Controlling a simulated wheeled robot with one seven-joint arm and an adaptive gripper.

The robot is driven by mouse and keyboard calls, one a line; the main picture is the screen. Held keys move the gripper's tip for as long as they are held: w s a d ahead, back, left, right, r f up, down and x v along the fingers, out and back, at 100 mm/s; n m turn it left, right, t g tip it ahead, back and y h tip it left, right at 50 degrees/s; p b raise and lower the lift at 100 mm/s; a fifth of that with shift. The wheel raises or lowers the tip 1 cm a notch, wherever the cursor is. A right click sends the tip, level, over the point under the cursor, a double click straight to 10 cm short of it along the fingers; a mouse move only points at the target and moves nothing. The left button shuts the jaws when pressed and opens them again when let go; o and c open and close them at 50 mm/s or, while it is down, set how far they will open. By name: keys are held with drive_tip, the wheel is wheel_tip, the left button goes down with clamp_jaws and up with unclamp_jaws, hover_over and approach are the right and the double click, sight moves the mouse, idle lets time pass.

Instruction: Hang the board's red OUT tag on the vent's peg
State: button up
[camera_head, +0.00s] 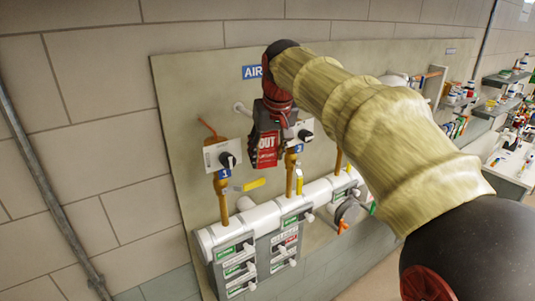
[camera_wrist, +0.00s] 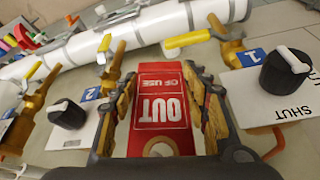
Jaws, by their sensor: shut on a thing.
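My gripper (camera_head: 270,128) is shut on the red OUT tag (camera_head: 267,150), in front of the beige wall panel between two valve plates. In the wrist view the tag (camera_wrist: 160,110) sits between both fingers, its white "OUT OF USE" lettering upside down. A white peg-like stub (camera_head: 240,107) sticks out of the panel just left of my gripper. I cannot tell whether it is the vent's peg; the vent is not clearly identifiable. A grey tag board (camera_head: 262,262) hangs below the pipe, with several green and white tags and a red one on it.
A plate with a black knob (camera_head: 227,158) is left of the tag, another (camera_head: 305,134) is close on its right. Brass pipes with yellow levers (camera_head: 251,185) rise from a white pipe (camera_head: 262,217). Cluttered shelves (camera_head: 500,78) are at the far right.

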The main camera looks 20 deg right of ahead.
drive_tip(key=o, duration=0.9)
drive_tip(key=shift+r, duration=0.1)
drive_tip(key=v, duration=1.2)
drive_tip(key=f, duration=0.3)
drive_tip(key=f+b, duration=0.1)
drive_tip(key=f, duration=0.3)
drive_tip(key=w+f, duration=0.1)
drive_tip(key=f, duration=0.2)
drive_tip(key=shift+f, duration=0.35)
drive_tip(key=shift+m+t, duration=0.3)
drive_tip(key=shift+t, duration=0.2)
drive_tip(key=shift+s+d+f+b, duration=0.1)
drive_tip(key=shift+s+f+b, duration=4.65)
drive_tip(key=shift+f, duration=3.15)
drive_tip(key=shift+s+d+f+b, duration=0.15)
drive_tip(key=shift+s+f+b, duration=4.6)
drive_tip(key=shift+f, duration=3.15)
drive_tip(key=shift+s+d+f+b, duration=0.1)
drive_tip(key=shift+s+f+b, duration=4.65)
drive_tip(key=shift+f, duration=3.15)
